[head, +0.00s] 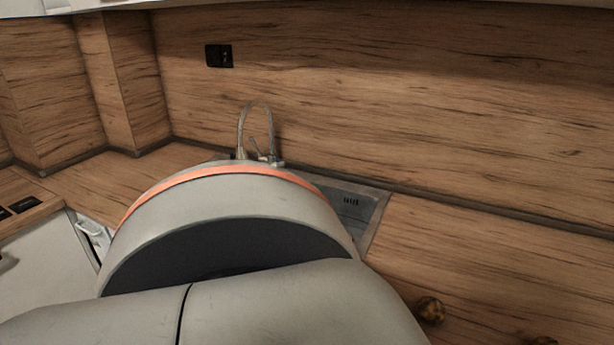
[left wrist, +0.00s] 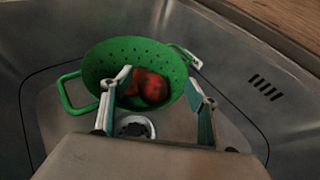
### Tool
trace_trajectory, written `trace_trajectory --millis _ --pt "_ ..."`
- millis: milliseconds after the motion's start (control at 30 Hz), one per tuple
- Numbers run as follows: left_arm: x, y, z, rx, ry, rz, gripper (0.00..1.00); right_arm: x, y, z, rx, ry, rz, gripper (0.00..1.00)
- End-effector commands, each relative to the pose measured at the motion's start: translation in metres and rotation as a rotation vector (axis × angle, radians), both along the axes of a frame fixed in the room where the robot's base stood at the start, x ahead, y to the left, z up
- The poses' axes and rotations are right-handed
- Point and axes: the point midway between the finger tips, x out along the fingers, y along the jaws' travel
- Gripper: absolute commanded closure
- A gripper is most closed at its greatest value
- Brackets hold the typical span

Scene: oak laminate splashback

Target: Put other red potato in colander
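The green colander (left wrist: 105,62) sits in the metal sink in the left wrist view, with its handles to the left and upper right. Red potatoes (left wrist: 152,88) show inside it, partly hidden by a finger; it looks like two, close together. My left gripper (left wrist: 159,77) is above the near side of the colander, its two fingers spread apart with nothing clearly held between them. In the head view my own arm hides the colander, the potatoes and the gripper. My right gripper is in neither view.
The sink (head: 368,205) shows behind my arm, with a tap (head: 241,130) at its back edge. Its drain (left wrist: 132,126) is in front of the colander. A brown round item (head: 430,309) lies on the counter (head: 480,270) at right, another at the bottom edge. The right counter is otherwise mostly clear.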

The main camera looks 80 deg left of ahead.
Motion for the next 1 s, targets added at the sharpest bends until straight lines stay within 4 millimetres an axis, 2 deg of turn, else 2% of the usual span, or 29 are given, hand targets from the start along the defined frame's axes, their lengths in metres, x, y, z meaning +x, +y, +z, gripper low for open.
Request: trace_trajectory --millis 33,233,433,500,600,800,1000 --pt "-0.001 -0.003 -0.007 -0.009 0.005 0.0 0.41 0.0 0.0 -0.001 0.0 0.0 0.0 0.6" --pt "-0.001 -0.003 -0.007 -0.01 0.005 -0.001 0.41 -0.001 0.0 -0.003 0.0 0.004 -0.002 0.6" --pt "-0.001 -0.002 0.01 -0.006 0.005 -0.001 0.41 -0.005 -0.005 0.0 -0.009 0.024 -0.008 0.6" --pt "0.002 -0.014 0.011 -0.007 0.0 -0.003 0.41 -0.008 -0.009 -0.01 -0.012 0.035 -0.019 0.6" --pt "0.003 -0.034 0.019 -0.009 -0.004 -0.001 0.41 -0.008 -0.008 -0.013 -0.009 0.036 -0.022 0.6" --pt "0.008 -0.073 0.037 -0.007 -0.004 -0.002 0.41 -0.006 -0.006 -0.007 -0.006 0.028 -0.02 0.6" --pt "0.01 -0.101 0.05 -0.005 -0.002 -0.002 0.41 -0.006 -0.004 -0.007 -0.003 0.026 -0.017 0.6"
